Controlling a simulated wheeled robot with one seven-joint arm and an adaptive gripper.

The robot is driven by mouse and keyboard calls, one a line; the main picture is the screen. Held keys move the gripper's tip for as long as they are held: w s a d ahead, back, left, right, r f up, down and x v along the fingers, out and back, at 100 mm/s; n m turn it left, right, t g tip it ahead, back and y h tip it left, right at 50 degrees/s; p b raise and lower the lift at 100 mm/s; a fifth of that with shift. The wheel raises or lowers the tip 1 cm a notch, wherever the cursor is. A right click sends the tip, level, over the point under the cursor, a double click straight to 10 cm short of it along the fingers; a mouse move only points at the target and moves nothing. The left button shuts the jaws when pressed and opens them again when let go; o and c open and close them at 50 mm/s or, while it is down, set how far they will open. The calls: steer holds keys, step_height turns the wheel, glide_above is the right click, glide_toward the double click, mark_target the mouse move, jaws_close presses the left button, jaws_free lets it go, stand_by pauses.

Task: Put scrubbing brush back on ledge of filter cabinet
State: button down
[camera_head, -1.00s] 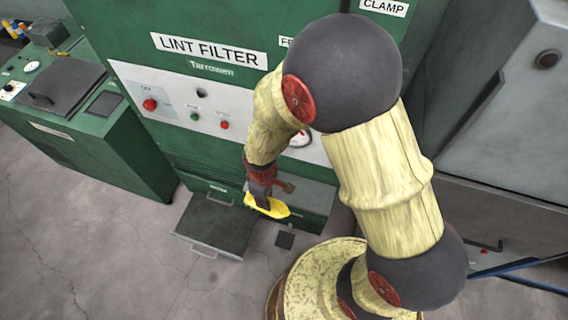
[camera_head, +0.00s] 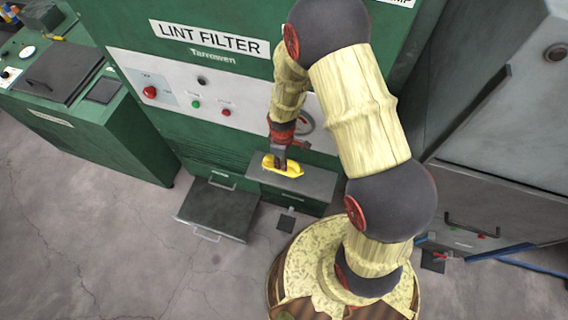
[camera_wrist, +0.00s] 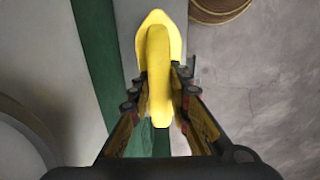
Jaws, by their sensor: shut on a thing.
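The yellow scrubbing brush (camera_head: 290,168) is in my gripper (camera_head: 279,162), in front of the green filter cabinet (camera_head: 215,65) labelled LINT FILTER. In the head view the brush overlaps the back left part of the grey-topped ledge (camera_head: 312,184). I cannot tell whether it touches the ledge or hangs just above it. In the wrist view my gripper (camera_wrist: 160,90) is shut on the yellow brush (camera_wrist: 157,45), with one finger on each side of its handle. A pale grey strip beside the brush in the wrist view looks like the ledge (camera_wrist: 128,30).
An open dark drawer or tray (camera_head: 215,207) sticks out low, left of the ledge. A green machine (camera_head: 85,115) stands at the left and a grey cabinet (camera_head: 505,130) at the right. Blue bars (camera_head: 520,255) lie low at the right. Bare concrete floor lies in front.

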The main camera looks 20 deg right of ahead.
steer(key=shift+w+d+f, duration=0.4)
steer(key=shift+d+f, duration=0.05)
steer(key=shift+f, duration=1.75)
steer(key=shift+f, duration=0.15)
steer(key=c, duration=1.7)
jaws_free()
steer(key=shift+o, duration=0.2)
